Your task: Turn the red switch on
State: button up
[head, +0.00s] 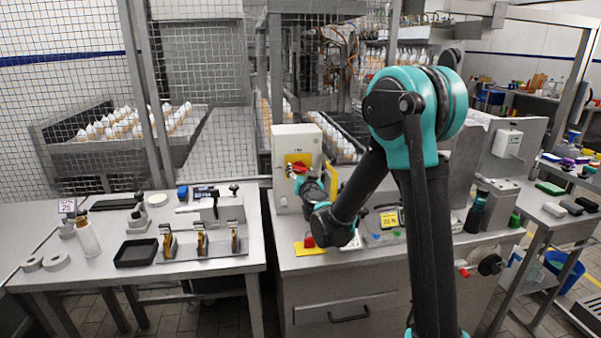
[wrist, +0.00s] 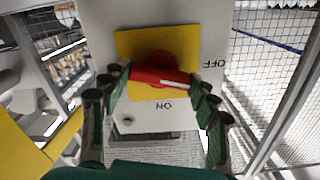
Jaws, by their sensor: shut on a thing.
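The red switch (wrist: 160,72) is a rotary knob with a bar handle on a yellow plate (wrist: 124,48), on the front of a white box (wrist: 105,20). In the wrist view the labels read upside down, with OFF at the right and ON below. The white mark on the handle points right and slightly down, nearer OFF than ON. My gripper (wrist: 160,92) is shut on the red handle, one finger at each end. In the head view the red switch (head: 299,168) shows just above my gripper (head: 304,176), which partly covers the box.
The box (head: 296,140) stands at the back left of the workbench (head: 345,265). A yellow pad (head: 308,248) and small coloured items lie below my arm. A left table (head: 200,266) holds bottles, a black tray (head: 136,252) and metal fixtures. Wire mesh stands behind.

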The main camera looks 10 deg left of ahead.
jog(key=m, duration=1.1)
jog(key=shift+d, duration=0.1)
jog(key=shift+m, duration=1.7)
jog(key=o, duration=1.2)
jog(key=shift+c, duration=0.2)
jog(key=shift+s, duration=0.15)
jog(key=v, duration=1.1)
jog(key=shift+s, duration=0.35)
jog(key=shift+d, duration=0.15)
